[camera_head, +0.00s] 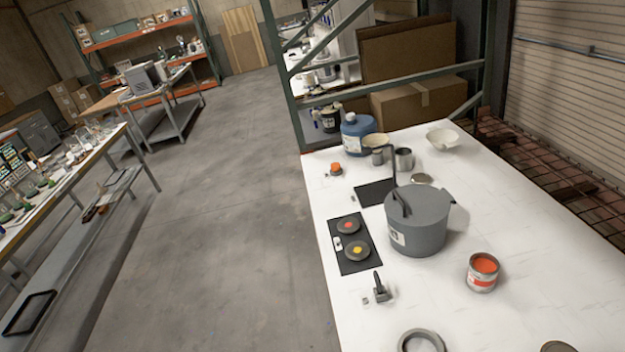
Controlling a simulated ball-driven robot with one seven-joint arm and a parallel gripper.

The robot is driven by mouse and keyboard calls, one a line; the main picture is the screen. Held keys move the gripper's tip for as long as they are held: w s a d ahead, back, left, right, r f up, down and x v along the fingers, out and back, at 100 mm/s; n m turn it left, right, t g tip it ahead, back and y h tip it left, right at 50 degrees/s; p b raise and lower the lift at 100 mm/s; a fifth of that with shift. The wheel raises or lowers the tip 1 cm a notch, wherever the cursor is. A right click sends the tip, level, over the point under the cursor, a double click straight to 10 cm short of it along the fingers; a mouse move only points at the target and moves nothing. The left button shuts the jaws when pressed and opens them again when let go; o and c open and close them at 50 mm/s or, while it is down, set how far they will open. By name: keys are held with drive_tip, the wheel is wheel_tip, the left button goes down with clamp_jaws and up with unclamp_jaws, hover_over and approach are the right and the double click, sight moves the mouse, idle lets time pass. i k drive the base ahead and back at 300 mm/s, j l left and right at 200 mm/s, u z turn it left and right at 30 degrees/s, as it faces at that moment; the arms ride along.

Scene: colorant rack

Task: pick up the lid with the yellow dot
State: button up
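The lid with the yellow dot (366,257) is a dark round disc with a yellow centre. It lies on the near half of a black mat (341,262) close to the left edge of the white table. A similar lid with a red-orange dot (341,229) lies just behind it on the same mat. A small white piece sits beside them at the mat's left edge. Both lids are unobstructed from this high viewpoint. My gripper does not show in this view.
A large grey pot (425,235) with an upright handle stands right of the mat. An open can of orange paint (482,277), a small dark tool (380,286) and a grey ring (421,338) lie nearer. A blue jug (355,138) stands at the back. Open floor (225,220) lies left.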

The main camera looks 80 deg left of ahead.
sight(357, 249)
drive_tip(key=u, duration=1.6)
